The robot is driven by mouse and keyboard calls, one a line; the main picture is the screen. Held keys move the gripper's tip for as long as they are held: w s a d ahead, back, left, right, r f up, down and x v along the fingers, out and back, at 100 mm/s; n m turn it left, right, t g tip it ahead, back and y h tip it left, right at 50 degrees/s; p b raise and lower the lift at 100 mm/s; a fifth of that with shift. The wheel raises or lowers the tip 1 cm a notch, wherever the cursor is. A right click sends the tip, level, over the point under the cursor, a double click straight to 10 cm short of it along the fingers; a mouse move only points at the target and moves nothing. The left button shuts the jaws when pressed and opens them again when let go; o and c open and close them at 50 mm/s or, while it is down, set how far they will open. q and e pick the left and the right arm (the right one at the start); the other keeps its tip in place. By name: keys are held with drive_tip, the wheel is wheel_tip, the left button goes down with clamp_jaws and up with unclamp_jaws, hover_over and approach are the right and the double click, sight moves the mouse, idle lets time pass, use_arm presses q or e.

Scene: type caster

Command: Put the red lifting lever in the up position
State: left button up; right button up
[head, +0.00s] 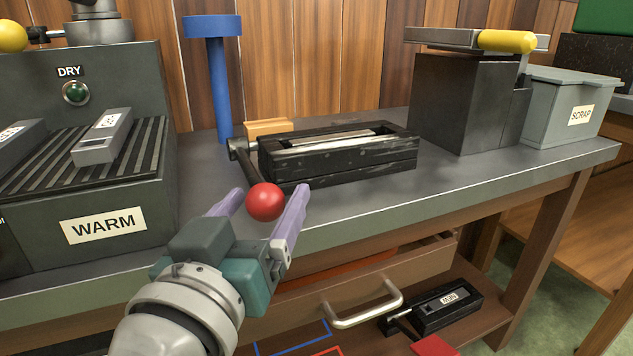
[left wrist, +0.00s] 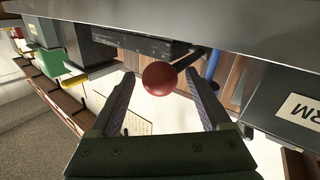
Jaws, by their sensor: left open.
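The red lifting lever shows as a red ball knob (head: 265,201) on a dark arm (head: 248,163) that runs from a pivot at the left end of a black mould box (head: 340,157) on the bench. The arm slopes down toward me, with the knob near the bench's front edge. My left gripper (head: 262,204) is open, with its two lilac fingers on either side of the red knob. In the left wrist view the red knob (left wrist: 159,78) sits between the spread fingertips, with a gap on each side. My right gripper is in neither view.
Left of the lever stands a grey warmer labelled WARM (head: 102,224) with metal pieces on its ribbed top. A blue post (head: 216,85) rises behind. A dark block with a yellow handle (head: 508,42) and a grey SCRAP bin (head: 570,105) stand right. A drawer handle (head: 363,305) juts out below.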

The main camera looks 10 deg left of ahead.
use_arm(q)
drive_tip(key=shift+w, duration=0.5)
drive_tip(key=shift+c, duration=0.2)
drive_tip(key=shift+a, duration=0.1)
drive_tip(key=c, duration=0.5)
clamp_jaws()
